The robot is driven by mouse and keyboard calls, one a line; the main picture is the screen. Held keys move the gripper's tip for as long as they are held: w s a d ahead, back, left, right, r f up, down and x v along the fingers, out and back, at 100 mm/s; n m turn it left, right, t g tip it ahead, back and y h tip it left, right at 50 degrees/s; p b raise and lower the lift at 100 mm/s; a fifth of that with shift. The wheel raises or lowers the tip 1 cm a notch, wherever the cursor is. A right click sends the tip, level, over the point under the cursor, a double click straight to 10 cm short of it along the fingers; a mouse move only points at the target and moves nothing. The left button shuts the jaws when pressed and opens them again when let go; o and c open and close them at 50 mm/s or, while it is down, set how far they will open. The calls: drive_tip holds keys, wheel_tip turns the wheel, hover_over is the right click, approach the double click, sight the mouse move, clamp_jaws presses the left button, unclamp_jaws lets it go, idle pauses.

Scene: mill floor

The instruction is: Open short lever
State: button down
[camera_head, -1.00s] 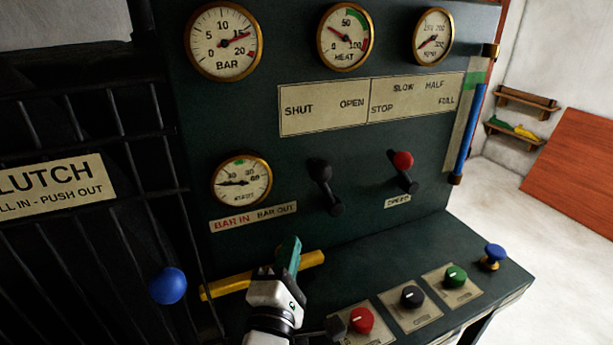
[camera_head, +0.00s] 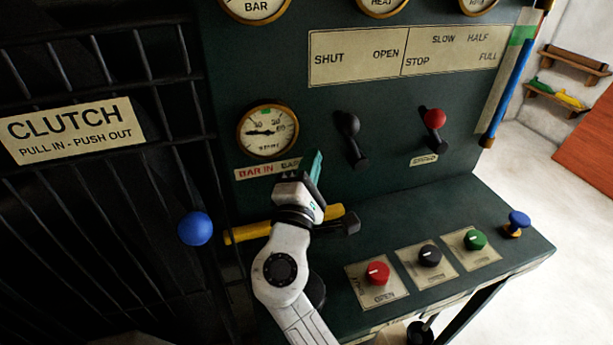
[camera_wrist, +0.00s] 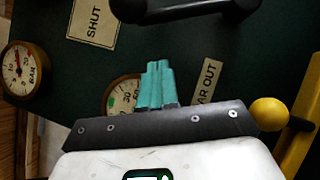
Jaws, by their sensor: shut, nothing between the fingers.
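A short lever with a black knob (camera_head: 348,124) stands on the dark green panel below the SHUT and OPEN plate (camera_head: 355,58). A second lever, with a red knob (camera_head: 434,118), is to its right, below the SLOW, HALF, STOP, FULL markings. My gripper (camera_head: 316,166) has teal fingers, closed together and empty. In the head view it is left of and below the black-knobbed lever, over the BAR OUT label. In the wrist view the fingers (camera_wrist: 157,82) point toward a black lever part (camera_wrist: 185,10) at the top, with a visible gap.
A yellow bar (camera_head: 248,232) lies behind my arm. A blue ball knob (camera_head: 195,229) is at the left, by the dark grille. Red (camera_head: 377,272), black (camera_head: 430,256) and green (camera_head: 475,239) dials and a blue knob (camera_head: 518,219) line the ledge. A gauge (camera_head: 267,131) is beside the gripper.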

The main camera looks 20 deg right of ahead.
drive_tip(key=shift+w+d+r+p, duration=0.25)
drive_tip(key=shift+w+d+r, duration=0.25)
drive_tip(key=shift+d, duration=0.35)
drive_tip(key=shift+w+d+r+p, duration=0.25)
drive_tip(key=shift+w+d, duration=0.35)
drive_tip(key=shift+d, duration=0.25)
drive_tip(key=shift+w+d+r+p, duration=0.25)
drive_tip(key=shift+w+d+r, duration=0.25)
drive_tip(key=shift+d, duration=0.35)
drive_tip(key=shift+d+r+m+g+p, duration=0.7)
drive_tip(key=shift+d+r+m+p, duration=0.3)
drive_tip(key=shift+p, duration=0.5)
drive_tip(key=d+m+g+y+p, duration=0.2)
drive_tip(key=d+m+p, duration=0.3)
drive_tip(key=d+p, duration=0.3)
drive_tip(key=shift+d+r+m+g, duration=0.35)
drive_tip(key=shift+d+m+g, duration=0.05)
drive_tip(key=shift+d+g, duration=0.1)
drive_tip(key=shift+d, duration=0.1)
